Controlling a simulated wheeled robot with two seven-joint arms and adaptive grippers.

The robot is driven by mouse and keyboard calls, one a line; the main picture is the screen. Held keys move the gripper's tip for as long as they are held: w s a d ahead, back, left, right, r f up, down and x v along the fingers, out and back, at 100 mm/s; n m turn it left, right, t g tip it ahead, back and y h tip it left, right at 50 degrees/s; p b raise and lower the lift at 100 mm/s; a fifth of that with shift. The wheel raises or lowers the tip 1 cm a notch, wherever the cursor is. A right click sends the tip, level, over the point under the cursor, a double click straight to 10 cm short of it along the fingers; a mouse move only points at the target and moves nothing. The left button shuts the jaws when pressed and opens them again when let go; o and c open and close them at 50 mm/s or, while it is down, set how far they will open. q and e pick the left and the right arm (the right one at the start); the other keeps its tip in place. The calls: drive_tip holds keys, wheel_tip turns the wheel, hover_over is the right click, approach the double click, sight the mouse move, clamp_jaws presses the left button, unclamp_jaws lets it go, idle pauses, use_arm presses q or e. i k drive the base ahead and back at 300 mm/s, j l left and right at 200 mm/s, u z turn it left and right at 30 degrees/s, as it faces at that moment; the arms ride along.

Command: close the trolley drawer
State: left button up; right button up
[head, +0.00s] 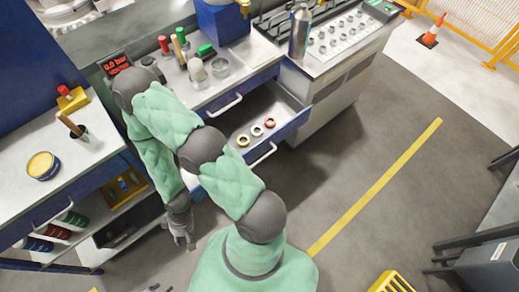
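The trolley drawer (284,105) is pulled out below the blue-edged bench, with a blue front and a pale handle (262,155). Several small rings (257,131) lie inside it. My green-sleeved arm crosses in front of its left part and hides it. My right gripper (185,241) hangs low, left of and below the drawer. It is apart from the handle, and its fingers look spread and empty. A small part of what looks like my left gripper (155,288) shows at the bottom edge; its opening is unclear.
Another handle (225,105) is on the bench front above the drawer. A steel bottle (300,32) stands on the grey cabinet top. A left bench (90,165) holds a yellow tin (43,166). The floor right of the drawer is clear, crossed by a yellow line (375,187).

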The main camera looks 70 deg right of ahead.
sight(269, 99)
drive_tip(key=k+l+z, duration=0.3)
drive_tip(key=l+z, duration=0.15)
drive_tip(key=k+l+z, duration=0.2)
drive_tip(key=l, duration=0.15)
drive_tip(key=i+l+z, duration=0.1)
drive_tip(key=z, duration=0.35)
drive_tip(key=i+l+z, duration=0.1)
drive_tip(key=z, duration=0.35)
drive_tip(key=k+j, duration=0.1)
drive_tip(key=j, duration=0.3)
drive_tip(key=j+z, duration=0.25)
drive_tip(key=j, duration=0.65)
drive_tip(key=k, duration=0.05)
